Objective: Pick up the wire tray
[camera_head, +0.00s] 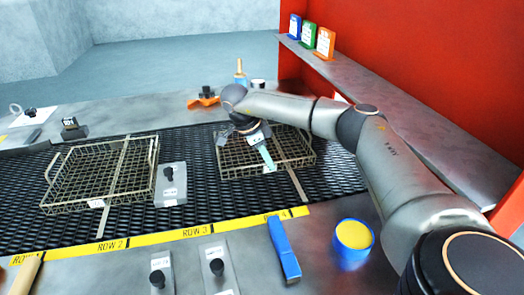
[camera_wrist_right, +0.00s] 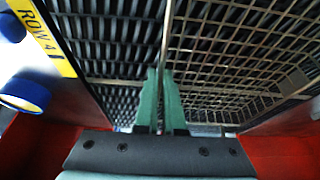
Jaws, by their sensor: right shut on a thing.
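Two wire trays lie on the black mesh belt. The right wire tray (camera_head: 299,160) is a shallow, brass-coloured grid basket, partly hidden by my right arm. My right gripper (camera_head: 268,162) points down at its near side, with teal fingers shut on the tray's rim. In the right wrist view the fingers (camera_wrist_right: 161,100) close around a thin rim bar, with the tray's mesh (camera_wrist_right: 225,50) to the right and the belt to the left. The left wire tray (camera_head: 75,206) stands apart with a raised handle at each end. My left gripper is not in view.
A yellow strip with row labels (camera_head: 195,234) runs along the belt's near edge. A blue block (camera_head: 284,250) and a blue tub with yellow contents (camera_head: 352,245) stand on the near counter. A knobbed plate (camera_head: 171,190) sits between the trays. A red wall and grey shelf (camera_head: 400,107) bound the right.

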